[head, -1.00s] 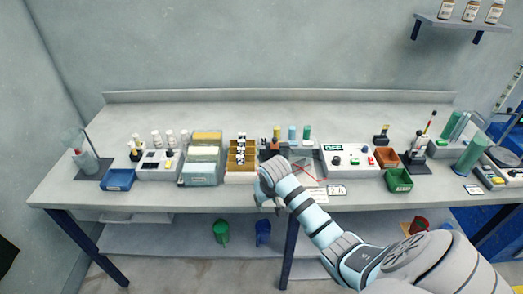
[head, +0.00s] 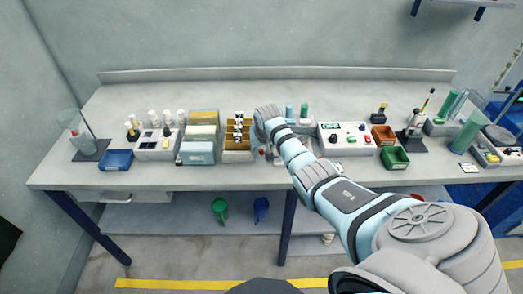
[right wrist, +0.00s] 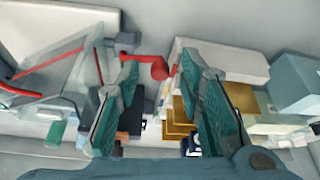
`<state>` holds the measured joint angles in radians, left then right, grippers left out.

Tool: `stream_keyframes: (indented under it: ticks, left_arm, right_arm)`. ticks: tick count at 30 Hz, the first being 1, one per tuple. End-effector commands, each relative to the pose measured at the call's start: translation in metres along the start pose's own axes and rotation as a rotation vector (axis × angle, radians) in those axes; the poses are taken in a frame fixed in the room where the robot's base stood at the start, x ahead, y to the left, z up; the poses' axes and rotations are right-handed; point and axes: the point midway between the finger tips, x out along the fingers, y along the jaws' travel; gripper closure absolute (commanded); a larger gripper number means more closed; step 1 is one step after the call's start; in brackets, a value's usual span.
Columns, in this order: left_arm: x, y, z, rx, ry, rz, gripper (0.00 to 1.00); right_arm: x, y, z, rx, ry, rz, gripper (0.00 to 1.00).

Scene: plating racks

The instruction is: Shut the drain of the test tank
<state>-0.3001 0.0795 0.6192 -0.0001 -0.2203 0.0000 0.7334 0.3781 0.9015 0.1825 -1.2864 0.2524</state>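The clear test tank (right wrist: 62,75), with red lines on it, is at the left of the right wrist view. A red lever-like part (right wrist: 158,68), probably the drain handle, sticks out beside it next to a grey block (right wrist: 126,42). My right gripper (right wrist: 160,82) is open. Its two teal fingers stand on either side of the red part, and I cannot tell whether either touches it. In the head view my right wrist (head: 268,122) is over the bench and hides most of the tank and the fingers. My left gripper is not in view.
A rack with yellow compartments (head: 229,144) stands just left of my right wrist. A white control box (head: 347,145) stands to the right, with green (head: 394,158) and orange bins beyond. A blue bin (head: 115,160) is at the left. The bench's back strip is clear.

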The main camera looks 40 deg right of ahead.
Motion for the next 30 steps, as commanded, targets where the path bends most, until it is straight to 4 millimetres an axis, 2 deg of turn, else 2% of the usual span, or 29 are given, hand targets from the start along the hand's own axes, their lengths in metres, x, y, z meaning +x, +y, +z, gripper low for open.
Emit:
stream_keyframes:
  ticks: [6,12,23,30]
  left_arm:
    - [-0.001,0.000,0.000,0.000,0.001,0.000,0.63]
    - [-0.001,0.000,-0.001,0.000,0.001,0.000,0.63]
    - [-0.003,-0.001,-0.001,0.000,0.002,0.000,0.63]
    - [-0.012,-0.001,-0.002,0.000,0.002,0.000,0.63]
  right_arm:
    - [-0.001,0.000,-0.001,0.000,0.000,0.000,0.67]
    - [-0.001,0.000,0.000,0.000,0.000,0.000,0.99]
    - [-0.002,0.000,0.000,-0.018,0.000,-0.007,1.00]
    - [-0.004,0.001,0.003,-0.106,-0.002,-0.043,1.00]
